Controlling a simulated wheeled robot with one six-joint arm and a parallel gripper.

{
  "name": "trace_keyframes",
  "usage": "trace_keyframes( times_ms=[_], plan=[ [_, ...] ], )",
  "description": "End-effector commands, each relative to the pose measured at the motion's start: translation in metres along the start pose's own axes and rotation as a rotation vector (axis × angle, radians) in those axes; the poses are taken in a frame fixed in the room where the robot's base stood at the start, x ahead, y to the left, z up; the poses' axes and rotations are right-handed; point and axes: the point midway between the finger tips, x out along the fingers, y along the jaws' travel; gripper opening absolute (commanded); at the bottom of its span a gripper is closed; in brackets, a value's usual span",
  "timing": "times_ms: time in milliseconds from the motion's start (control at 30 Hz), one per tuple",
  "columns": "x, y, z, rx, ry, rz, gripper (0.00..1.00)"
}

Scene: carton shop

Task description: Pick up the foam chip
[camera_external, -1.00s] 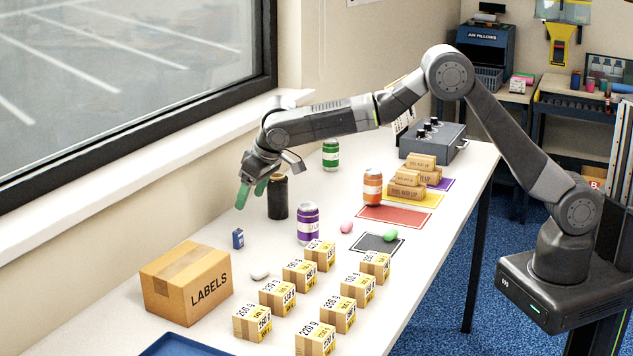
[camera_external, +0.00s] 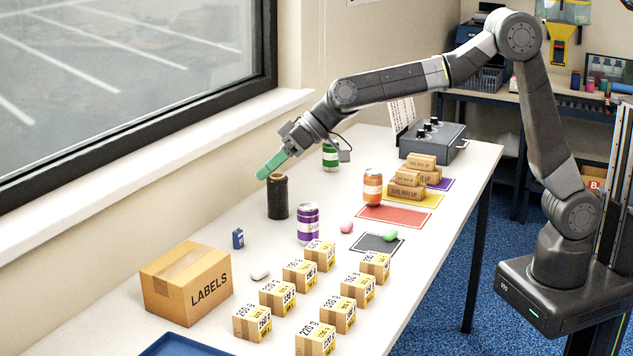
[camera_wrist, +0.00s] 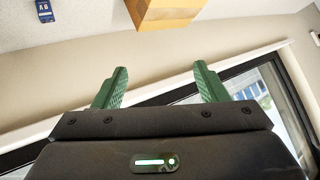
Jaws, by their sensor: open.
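A small pale, rounded piece (camera_external: 260,273), which may be the foam chip, lies on the white table between the LABELS carton and the small boxes. A pink rounded piece (camera_external: 346,227) and a green one (camera_external: 390,236) lie farther right; I cannot tell whether they are foam too. My gripper (camera_external: 265,172), with green fingers, is raised at the black can and tilted down to the left. In the wrist view its fingers (camera_wrist: 160,70) are apart with nothing between them. None of the three pieces shows there.
A black can (camera_external: 278,198) stands below the fingers, with a purple can (camera_external: 308,223) nearby. The LABELS carton (camera_external: 188,285), a small blue box (camera_external: 238,239) and several small weight-marked boxes (camera_external: 300,275) surround the pale piece. The wall and window run close behind the table.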

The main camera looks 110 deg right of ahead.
Motion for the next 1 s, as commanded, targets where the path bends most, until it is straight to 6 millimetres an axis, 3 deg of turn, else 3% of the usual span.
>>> trace_keyframes(
  times_ms=[100,267,500,600,1000],
  plan=[
    [-0.038,-0.025,0.015,-0.012,0.16,-0.055,0.66],
    [-0.092,-0.03,0.045,-0.003,0.362,-0.019,0.66],
    [-0.174,0.012,0.122,0.039,0.539,0.234,0.66],
    [-0.198,0.032,0.155,0.053,0.55,0.342,0.66],
    [-0.261,0.091,0.261,0.073,0.478,0.657,0.66]
  ],
)
